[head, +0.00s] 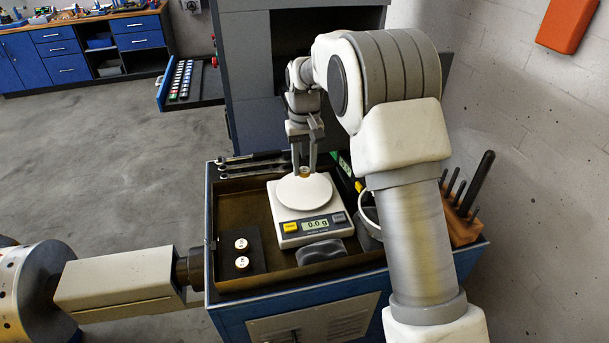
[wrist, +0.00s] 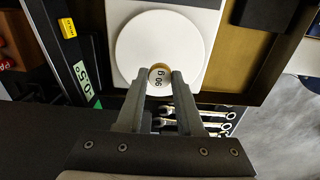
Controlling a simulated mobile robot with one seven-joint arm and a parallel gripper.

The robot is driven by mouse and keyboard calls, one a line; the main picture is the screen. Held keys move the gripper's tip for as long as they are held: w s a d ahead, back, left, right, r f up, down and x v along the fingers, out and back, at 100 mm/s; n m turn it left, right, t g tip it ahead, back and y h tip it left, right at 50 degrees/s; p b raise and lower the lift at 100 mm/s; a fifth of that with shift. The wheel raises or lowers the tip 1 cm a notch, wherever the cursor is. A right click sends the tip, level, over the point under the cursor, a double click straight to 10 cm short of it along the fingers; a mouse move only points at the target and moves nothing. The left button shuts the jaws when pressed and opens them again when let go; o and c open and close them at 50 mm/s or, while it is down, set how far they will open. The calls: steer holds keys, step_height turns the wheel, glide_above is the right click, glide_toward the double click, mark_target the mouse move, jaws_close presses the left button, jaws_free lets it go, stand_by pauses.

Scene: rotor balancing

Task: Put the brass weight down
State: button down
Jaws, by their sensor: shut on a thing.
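My gripper (head: 304,164) is shut on the brass weight (head: 304,172) at the back part of the scale's round white pan (head: 303,192). In the wrist view the weight (wrist: 158,75) sits between the two fingertips, its top marked "90 g", over the near edge of the pan (wrist: 160,35). The scale (head: 310,223) shows 0.0 g on its display. Whether the weight touches the pan cannot be told from the pictures. Two more weights (head: 241,243) with pale tops sit in a dark holder (head: 254,262) left of the scale.
The scale stands in a brown-floored tray (head: 230,204) on a blue cabinet (head: 285,323). Wrenches (head: 250,164) lie along its back left. A dark rounded object (head: 322,252) lies in front of the scale. A wooden block with dark handles (head: 462,222) stands at the right.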

mark_target(305, 170)
steer(key=shift+f, duration=2)
steer(key=shift+f, duration=0.2)
steer(key=c, duration=0.5)
jaws_free()
steer(key=shift+c, duration=0.2)
steer(key=shift+r, duration=0.15)
